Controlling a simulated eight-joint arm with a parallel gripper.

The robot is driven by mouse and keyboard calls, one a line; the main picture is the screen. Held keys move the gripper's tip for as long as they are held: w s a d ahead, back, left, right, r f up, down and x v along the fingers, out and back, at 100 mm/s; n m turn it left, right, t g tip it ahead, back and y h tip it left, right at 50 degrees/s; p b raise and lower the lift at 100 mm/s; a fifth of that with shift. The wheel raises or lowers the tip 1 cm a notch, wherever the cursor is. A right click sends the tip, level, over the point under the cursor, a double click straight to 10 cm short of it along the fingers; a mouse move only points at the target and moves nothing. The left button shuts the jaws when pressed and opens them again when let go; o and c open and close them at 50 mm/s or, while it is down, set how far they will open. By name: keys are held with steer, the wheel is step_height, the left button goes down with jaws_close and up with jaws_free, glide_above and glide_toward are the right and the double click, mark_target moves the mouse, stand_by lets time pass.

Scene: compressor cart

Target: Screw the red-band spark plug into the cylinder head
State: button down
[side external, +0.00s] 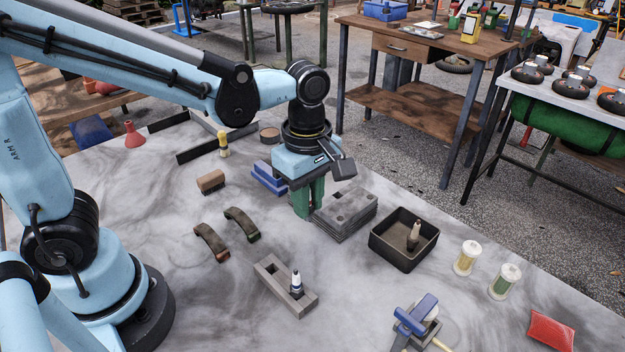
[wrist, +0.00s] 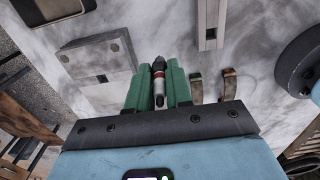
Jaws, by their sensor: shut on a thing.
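My gripper (wrist: 158,70) is shut on the red-band spark plug (wrist: 158,90), which sits between the green fingers in the wrist view. Its white body and red band show; its dark end points away from the palm. In the side view my gripper (side external: 305,212) points down beside the left end of the cylinder head, and its fingers hide the plug. The cylinder head (side external: 350,207) is a grey finned block with holes in its top. It also shows in the wrist view (wrist: 85,62), to the left of the fingers and apart from the plug.
A grey slotted holder (side external: 270,268) with a white, blue-banded plug (side external: 296,283) stands in front. A black tray (side external: 378,257) holds another plug (side external: 414,234). Two curved brown pieces (side external: 242,224) lie left, blue blocks (side external: 264,186) behind. Spools (side external: 467,258) stand right.

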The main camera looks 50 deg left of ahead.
steer(key=w+a+r, duration=0.3)
steer(key=w, duration=0.7)
steer(key=shift+w+r, duration=0.2)
steer(key=shift+w, duration=0.15)
steer(key=shift+f, duration=2.35)
steer(key=shift+f, duration=1.1)
stand_by(0.9)
steer(key=c, duration=1)
jaws_free()
jaws_close()
steer(key=m, duration=0.4)
steer(key=shift+m, duration=0.3)
